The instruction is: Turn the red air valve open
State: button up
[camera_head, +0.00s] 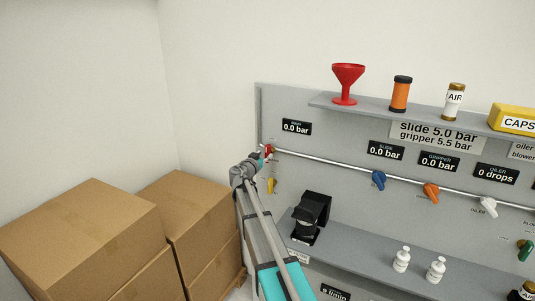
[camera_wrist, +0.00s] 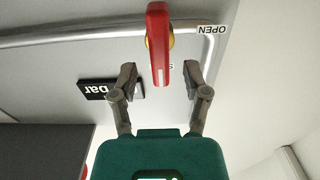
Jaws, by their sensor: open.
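The red air valve (camera_wrist: 158,45) is a long red handle with a yellow hub on a silver pipe. In the wrist view, which shows the panel upside down, the handle lies across the pipe. An "OPEN" label (camera_wrist: 211,29) sits beside the pipe on the right. My gripper (camera_wrist: 161,72) is open, with one finger on each side of the handle's near end and a gap on both sides. The valve also shows as a small red patch (camera_head: 267,150) in the head view, partly hidden by my wrist.
The main gauge (camera_head: 296,127) reads 0.0 bar. A yellow handle (camera_head: 271,185) hangs just below the valve. Blue (camera_head: 379,180), orange (camera_head: 431,193) and white (camera_head: 488,206) knobs follow along the pipe. Cardboard boxes (camera_head: 85,225) stand to the left. A shelf (camera_head: 370,105) juts out above.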

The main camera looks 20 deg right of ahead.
aim_at(266, 153)
jog(key=shift+x, duration=1.65)
grip_shut()
